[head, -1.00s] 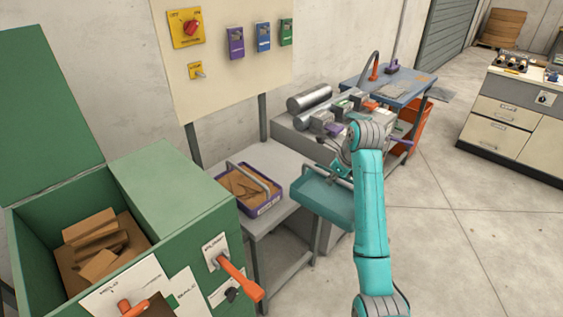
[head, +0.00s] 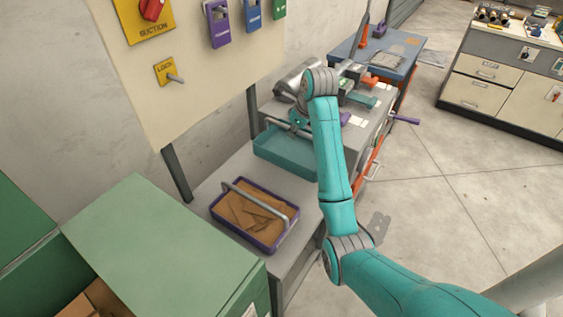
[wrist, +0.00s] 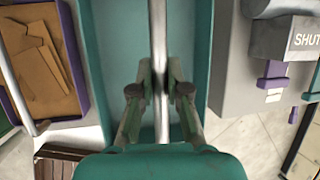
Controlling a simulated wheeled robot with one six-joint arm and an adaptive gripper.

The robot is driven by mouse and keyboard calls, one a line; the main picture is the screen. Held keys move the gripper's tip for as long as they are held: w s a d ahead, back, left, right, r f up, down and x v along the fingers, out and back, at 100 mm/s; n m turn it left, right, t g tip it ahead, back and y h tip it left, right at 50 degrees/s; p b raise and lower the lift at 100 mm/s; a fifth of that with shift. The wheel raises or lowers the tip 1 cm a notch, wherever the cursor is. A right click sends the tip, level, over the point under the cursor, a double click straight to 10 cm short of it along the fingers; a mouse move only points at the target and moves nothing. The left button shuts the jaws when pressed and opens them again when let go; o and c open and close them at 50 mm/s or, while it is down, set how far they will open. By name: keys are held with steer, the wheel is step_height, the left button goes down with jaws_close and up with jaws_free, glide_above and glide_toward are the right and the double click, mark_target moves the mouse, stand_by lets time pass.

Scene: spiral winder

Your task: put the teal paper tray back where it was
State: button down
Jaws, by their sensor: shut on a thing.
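The teal paper tray (head: 285,160) is at the far end of the grey side table, beside the purple tray. Its inside looks empty. It also shows in the wrist view (wrist: 201,60), with its grey bar handle (wrist: 158,40) running lengthwise over the middle. My gripper (wrist: 160,92) is shut on this handle, one finger on each side. In the head view my arm partly covers the tray's right end and the gripper. I cannot tell whether the tray touches the table top.
A purple tray (head: 222,217) with brown cardboard pieces stands nearer on the same table (head: 218,188). The grey winder machine (head: 270,105) is just behind the teal tray. A green cabinet (head: 160,245) is at the front left. The floor (head: 480,200) to the right is clear.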

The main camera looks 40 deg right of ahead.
mark_target(292, 152)
steer(key=shift+w+f, duration=0.35)
steer(key=shift+f, duration=4.6)
steer(key=c, duration=1.2)
jaws_free()
steer(key=shift+f, duration=0.15)
steer(key=shift+o, duration=0.2)
